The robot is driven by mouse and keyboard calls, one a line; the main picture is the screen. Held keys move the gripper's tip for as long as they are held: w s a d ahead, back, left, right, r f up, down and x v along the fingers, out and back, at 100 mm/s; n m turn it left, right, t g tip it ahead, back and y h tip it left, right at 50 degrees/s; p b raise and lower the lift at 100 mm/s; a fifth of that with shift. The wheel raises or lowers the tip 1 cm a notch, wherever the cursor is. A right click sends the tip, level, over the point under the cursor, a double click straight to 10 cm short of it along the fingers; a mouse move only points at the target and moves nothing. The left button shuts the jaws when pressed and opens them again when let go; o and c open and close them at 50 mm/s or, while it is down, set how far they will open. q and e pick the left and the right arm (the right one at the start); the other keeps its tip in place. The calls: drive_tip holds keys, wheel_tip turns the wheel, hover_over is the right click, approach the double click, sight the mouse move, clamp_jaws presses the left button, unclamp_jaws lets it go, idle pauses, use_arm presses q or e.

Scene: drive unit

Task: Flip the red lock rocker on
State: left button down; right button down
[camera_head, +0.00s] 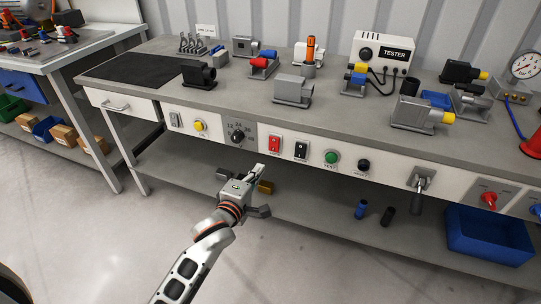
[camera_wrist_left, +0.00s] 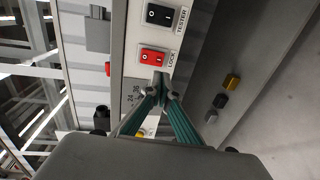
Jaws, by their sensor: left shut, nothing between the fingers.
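The red lock rocker (camera_head: 274,144) is set in the white front panel of the workbench, left of the black tester rocker (camera_head: 301,150). My left gripper (camera_head: 258,169) is shut and empty, just below and left of the red rocker in the head view. In the left wrist view the red rocker (camera_wrist_left: 154,57) shows its O and I marks beside the LOCK label, and the closed fingertips (camera_wrist_left: 160,88) point at it from close by. I cannot tell whether they touch it or which side is pressed. My right gripper is not in view.
A rotary dial (camera_head: 238,137) is left of the rocker; a green button (camera_head: 331,157) and black knob (camera_head: 364,165) are to the right. A lever (camera_head: 420,184) sticks out farther right. A lower shelf (camera_head: 320,205) holds small cylinders and a blue bin (camera_head: 490,236).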

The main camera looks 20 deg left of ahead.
sight(273, 150)
use_arm(q)
drive_tip(key=w, duration=0.2)
drive_tip(key=w+f+b, duration=0.1)
drive_tip(key=w, duration=0.2)
drive_tip(key=w+b, duration=0.1)
drive_tip(key=w, duration=0.2)
drive_tip(key=shift+d+f, duration=0.1)
drive_tip(key=shift+f, duration=0.3)
drive_tip(key=shift+w+d, duration=0.1)
drive_tip(key=shift+w, duration=0.7)
drive_tip(key=shift+w+r, duration=0.1)
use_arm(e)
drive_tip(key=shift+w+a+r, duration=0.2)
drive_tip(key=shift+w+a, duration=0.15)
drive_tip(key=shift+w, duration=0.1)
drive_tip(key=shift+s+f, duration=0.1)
